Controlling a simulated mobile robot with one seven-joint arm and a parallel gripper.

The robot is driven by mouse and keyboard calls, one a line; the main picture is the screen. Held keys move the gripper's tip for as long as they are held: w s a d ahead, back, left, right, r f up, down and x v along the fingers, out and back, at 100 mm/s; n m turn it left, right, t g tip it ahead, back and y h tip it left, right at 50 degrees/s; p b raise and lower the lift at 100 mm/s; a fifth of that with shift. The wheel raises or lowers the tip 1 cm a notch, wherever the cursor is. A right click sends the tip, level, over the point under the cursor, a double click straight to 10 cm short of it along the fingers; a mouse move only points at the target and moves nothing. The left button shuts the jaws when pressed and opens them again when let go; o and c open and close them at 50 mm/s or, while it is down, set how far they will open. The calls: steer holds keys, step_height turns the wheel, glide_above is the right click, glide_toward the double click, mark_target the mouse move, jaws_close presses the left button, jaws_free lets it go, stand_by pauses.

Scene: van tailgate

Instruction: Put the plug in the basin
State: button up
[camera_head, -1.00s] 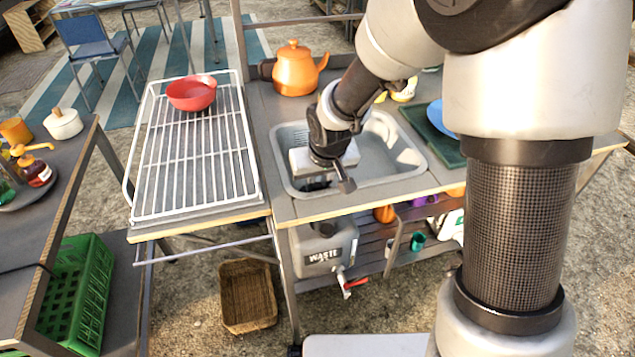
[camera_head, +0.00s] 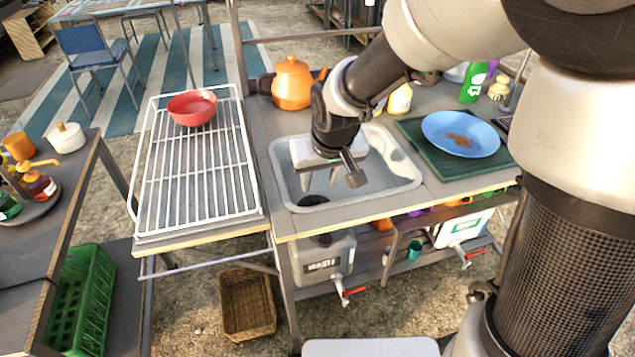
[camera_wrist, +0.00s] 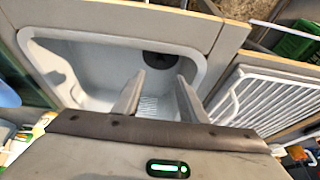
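The grey basin (camera_head: 402,168) is set into the worktop below my arm. It also shows in the wrist view (camera_wrist: 80,72). My gripper (camera_head: 320,180) points down over the basin's left part, with its two fingers apart. In the wrist view nothing shows between the fingertips (camera_wrist: 160,76). A dark round piece (camera_head: 313,200) lies at the basin floor's near left, below the fingers. The wrist view shows it as a dark disc (camera_wrist: 158,61) with a mark in its middle. I cannot tell whether it is the plug or the bare drain. No other plug shows.
A white wire rack (camera_head: 195,165) with a red bowl (camera_head: 192,107) stands left of the basin. An orange kettle (camera_head: 292,85) stands behind it. A blue plate (camera_head: 460,133) lies on a green mat (camera_head: 425,140) at the right. A waste container (camera_head: 325,262) stands below.

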steer(key=s+d+r+m, duration=0.1)
steer(key=s+d+r, duration=0.5)
steer(key=s, duration=0.3)
steer(key=s+d+r+m+t+h, duration=0.1)
steer(key=s+d+r+m, duration=0.1)
steer(key=s+d+r, duration=0.5)
steer(key=s+r, duration=0.2)
steer(key=shift+s, duration=0.4)
